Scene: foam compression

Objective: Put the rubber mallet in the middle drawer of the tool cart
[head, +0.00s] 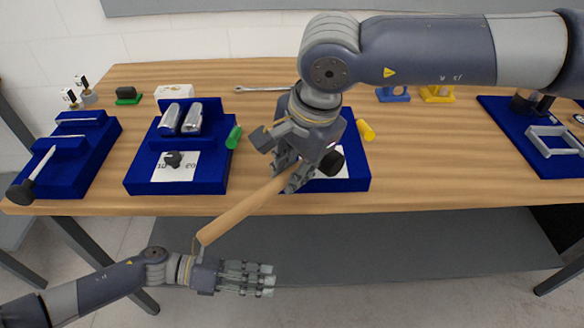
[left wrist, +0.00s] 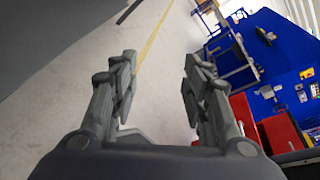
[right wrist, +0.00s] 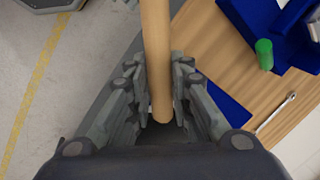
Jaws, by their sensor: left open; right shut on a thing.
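My right gripper (head: 290,172) is shut on the wooden handle (head: 240,210) of the mallet, above the table's front edge. The handle points down and left past the edge. A black cylinder (head: 331,162) beyond the gripper looks like the mallet's head, but the gripper partly hides how they join. In the right wrist view the handle (right wrist: 156,50) runs between the fingers. My left gripper (head: 262,278) is open and empty, low in front of the table, near the handle's free end. Red cabinet-like shapes (left wrist: 280,132) show in the left wrist view; I cannot tell whether they are the tool cart.
The wooden table (head: 420,150) holds blue foam blocks with tools, including a black-headed tool (head: 20,192) at the left corner. A green cylinder (head: 234,137), a yellow cylinder (head: 366,130) and a wrench (head: 262,89) lie there too. A grey shelf (head: 400,250) is below.

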